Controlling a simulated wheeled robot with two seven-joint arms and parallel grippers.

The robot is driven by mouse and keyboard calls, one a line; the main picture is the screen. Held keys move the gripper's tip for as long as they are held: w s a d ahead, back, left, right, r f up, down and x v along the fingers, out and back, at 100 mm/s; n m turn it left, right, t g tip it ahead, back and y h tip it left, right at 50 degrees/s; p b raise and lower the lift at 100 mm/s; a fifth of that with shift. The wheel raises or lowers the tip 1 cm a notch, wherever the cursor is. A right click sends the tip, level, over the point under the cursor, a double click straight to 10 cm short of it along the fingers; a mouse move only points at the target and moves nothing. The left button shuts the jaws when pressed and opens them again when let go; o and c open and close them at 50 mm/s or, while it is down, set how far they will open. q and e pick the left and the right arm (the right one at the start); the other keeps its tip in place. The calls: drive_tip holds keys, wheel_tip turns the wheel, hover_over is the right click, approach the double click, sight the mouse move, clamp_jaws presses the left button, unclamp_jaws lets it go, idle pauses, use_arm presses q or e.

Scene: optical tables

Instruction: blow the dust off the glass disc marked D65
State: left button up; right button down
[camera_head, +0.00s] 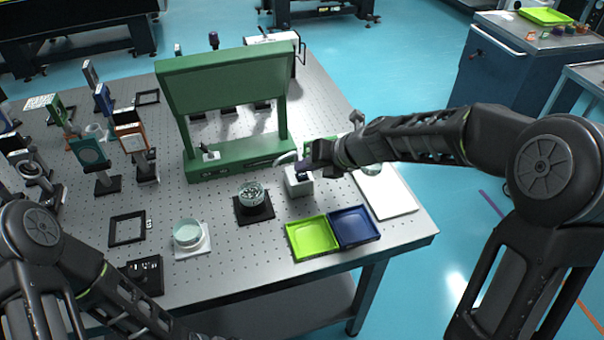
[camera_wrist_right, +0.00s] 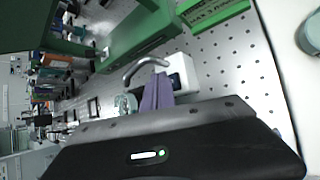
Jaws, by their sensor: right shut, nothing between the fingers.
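My right gripper (camera_head: 310,158) is at the white block (camera_head: 299,184) on the perforated table and is shut with nothing held. One round glass piece (camera_head: 251,192) sits on a black square, and a pale one (camera_head: 187,232) on a white square. Another (camera_head: 373,169) is partly behind my right arm. I cannot read a D65 mark on any. My left gripper is out of view.
A green tray (camera_head: 313,238) and a blue tray (camera_head: 355,227) lie near the front edge. A green frame (camera_head: 230,174) stands behind the white block. Mounted optics (camera_head: 90,154) crowd the left. A white sheet (camera_head: 395,202) lies at the right.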

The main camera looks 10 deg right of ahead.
sight(306, 176)
drive_tip(key=shift+f, duration=0.45)
idle(0.5)
idle(0.3)
drive_tip(key=shift+r+p, duration=0.85)
drive_tip(key=shift+r, duration=0.1)
wheel_tip(306, 176, up, 5)
drive_tip(key=p, duration=0.5)
drive_tip(key=shift+p, duration=0.35)
idle(0.4)
